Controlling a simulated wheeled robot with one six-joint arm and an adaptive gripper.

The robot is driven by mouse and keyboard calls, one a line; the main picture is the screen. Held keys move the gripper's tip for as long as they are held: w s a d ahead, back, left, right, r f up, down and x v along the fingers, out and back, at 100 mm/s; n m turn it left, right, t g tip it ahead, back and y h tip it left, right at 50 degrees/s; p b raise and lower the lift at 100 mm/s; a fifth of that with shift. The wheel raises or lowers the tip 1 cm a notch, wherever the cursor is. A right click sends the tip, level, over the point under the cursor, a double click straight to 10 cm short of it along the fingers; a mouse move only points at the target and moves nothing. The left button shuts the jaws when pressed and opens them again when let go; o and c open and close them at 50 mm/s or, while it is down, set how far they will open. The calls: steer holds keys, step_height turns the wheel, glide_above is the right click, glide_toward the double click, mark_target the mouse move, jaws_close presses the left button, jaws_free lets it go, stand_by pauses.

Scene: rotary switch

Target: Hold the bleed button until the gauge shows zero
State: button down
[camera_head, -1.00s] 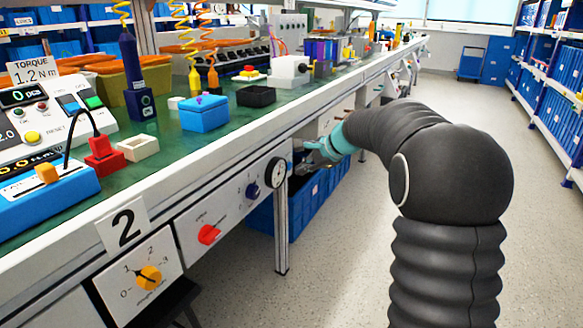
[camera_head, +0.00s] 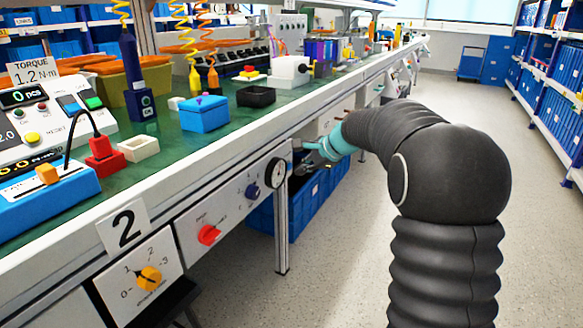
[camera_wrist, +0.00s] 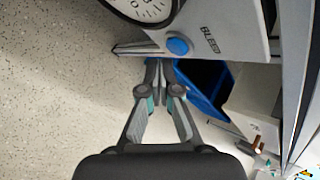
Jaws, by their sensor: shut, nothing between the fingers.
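The blue bleed button (camera_wrist: 178,46) sits on a pale panel beside the word BLEED in the wrist view. My gripper (camera_wrist: 158,64) is shut and empty, its fingertips just below and left of the button in that picture. I see a gap between them there and no clear contact. The round gauge (camera_wrist: 146,5) is cut off by the top edge, with its needle out of view. In the head view the gauge (camera_head: 276,172) is at the bench front, too small to read surely. My gripper (camera_head: 308,158) is just right of it; I cannot make out the button there.
A bench leg (camera_head: 281,228) and blue bins (camera_head: 310,203) stand below the gripper. The floor to the right is clear.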

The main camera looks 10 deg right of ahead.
steer(key=shift+w+a, duration=0.25)
steer(key=shift+w+a+p, duration=0.25)
steer(key=shift+a+p, duration=0.1)
stand_by(1.3)
stand_by(2.1)
steer(key=shift+s+d, duration=0.5)
steer(key=shift+d, duration=0.2)
steer(key=shift+d, duration=0.1)
steer(key=s+d, duration=0.1)
steer(key=d, duration=0.1)
steer(key=s+d+b, duration=0.1)
steer(key=s, duration=0.1)
steer(key=shift+d, duration=0.4)
